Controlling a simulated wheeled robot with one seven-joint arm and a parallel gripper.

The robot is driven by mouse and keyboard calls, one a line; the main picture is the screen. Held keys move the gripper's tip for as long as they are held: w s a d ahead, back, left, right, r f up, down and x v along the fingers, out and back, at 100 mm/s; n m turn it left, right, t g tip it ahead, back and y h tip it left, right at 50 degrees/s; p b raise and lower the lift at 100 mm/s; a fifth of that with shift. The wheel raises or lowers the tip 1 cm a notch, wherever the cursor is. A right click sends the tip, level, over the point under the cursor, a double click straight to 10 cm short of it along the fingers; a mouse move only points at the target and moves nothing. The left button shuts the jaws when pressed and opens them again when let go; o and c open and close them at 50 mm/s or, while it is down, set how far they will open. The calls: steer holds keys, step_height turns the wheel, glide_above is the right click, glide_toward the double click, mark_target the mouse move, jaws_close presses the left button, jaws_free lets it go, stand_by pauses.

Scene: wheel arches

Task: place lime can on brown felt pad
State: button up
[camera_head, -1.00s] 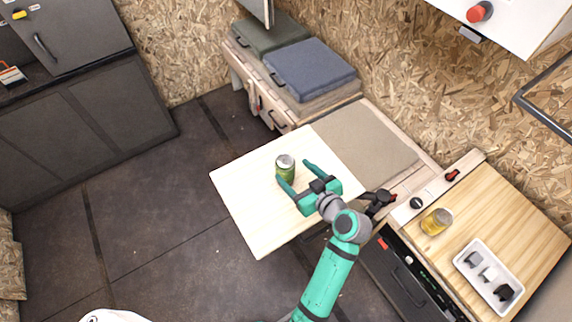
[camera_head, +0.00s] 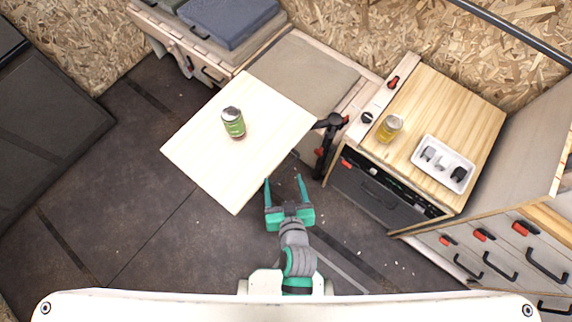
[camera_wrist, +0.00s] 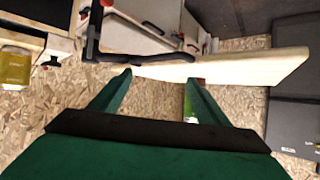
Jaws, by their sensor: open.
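The lime can (camera_head: 233,122) is green with a silver top. It stands on the pale wooden board (camera_head: 200,155) and also shows partly behind a finger in the wrist view (camera_wrist: 189,104). A flat grey-brown panel (camera_head: 305,72) lies beyond the board's far right edge; it looks like the brown felt pad, and nothing stands on it. My gripper (camera_head: 284,180) is open and empty, off the board's near right edge and apart from the can. Its two green fingers also show in the wrist view (camera_wrist: 158,78).
A black clamp-like fitting (camera_head: 328,135) stands at the board's right corner. A yellow can (camera_head: 389,127) and a white tray (camera_head: 418,158) with small parts sit on the wooden worktop (camera_head: 455,100). Dark floor is open at left.

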steer(key=s+r+t+h, duration=0.1)
steer(key=s+r, duration=0.4)
steer(key=s, duration=0.2)
steer(key=s+r+m+t+h, duration=0.1)
steer(key=s+r+t, duration=0.1)
steer(key=s+r, duration=0.3)
steer(key=s, duration=0.3)
steer(key=shift+d+r, duration=0.25)
steer(key=shift+d, duration=0.15)
